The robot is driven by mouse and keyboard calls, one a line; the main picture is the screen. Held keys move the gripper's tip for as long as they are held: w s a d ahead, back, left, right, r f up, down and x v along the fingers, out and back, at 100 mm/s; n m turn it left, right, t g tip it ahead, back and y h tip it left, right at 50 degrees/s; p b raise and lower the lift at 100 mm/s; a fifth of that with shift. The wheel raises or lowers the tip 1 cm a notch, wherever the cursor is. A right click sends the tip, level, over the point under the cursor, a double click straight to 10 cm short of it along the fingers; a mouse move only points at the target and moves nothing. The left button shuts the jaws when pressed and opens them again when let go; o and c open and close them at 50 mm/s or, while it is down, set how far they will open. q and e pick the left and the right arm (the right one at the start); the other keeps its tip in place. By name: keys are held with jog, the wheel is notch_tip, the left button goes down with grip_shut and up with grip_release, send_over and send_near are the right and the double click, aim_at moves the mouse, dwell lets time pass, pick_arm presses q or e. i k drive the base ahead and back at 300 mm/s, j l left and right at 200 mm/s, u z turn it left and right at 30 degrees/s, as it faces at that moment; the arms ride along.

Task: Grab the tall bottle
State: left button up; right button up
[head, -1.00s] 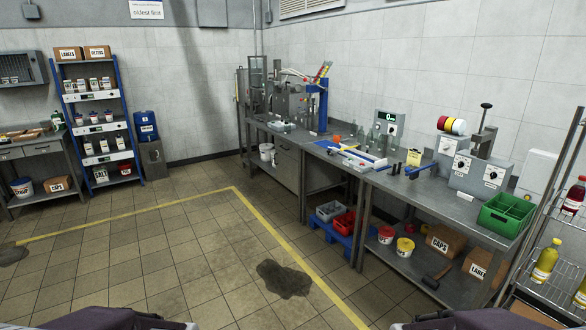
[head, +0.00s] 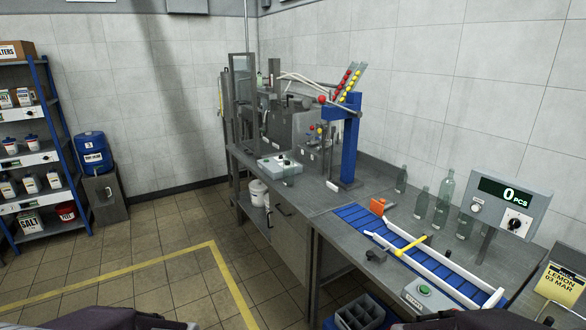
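Several clear greenish glass bottles stand upright on the grey workbench (head: 372,186), along its back by the wall. The tallest is the tall bottle (head: 443,202), with a long narrow neck. A shorter bottle (head: 421,204) stands just left of it, and another short one (head: 402,179) is farther left. One more bottle (head: 464,223) is to its right, beside the counter display. Neither gripper shows; only dark parts of my arms show at the bottom edge.
A blue conveyor (head: 385,239) with white rails lies in front of the bottles, with a yellow bar across it. A counter display (head: 505,205) reading 0 PCS stands to the right. A blue post (head: 348,150) rises at left. Open floor lies left of the bench.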

aim_at(288, 160)
jog(key=i, duration=0.55)
jog(key=i+j+z, duration=0.1)
jog(key=i+j, duration=0.7)
jog(key=i+j+z, duration=0.1)
jog(key=i+j, duration=0.8)
jog(key=i+j+z, duration=0.1)
jog(key=i+j, duration=0.75)
jog(key=j, duration=0.1)
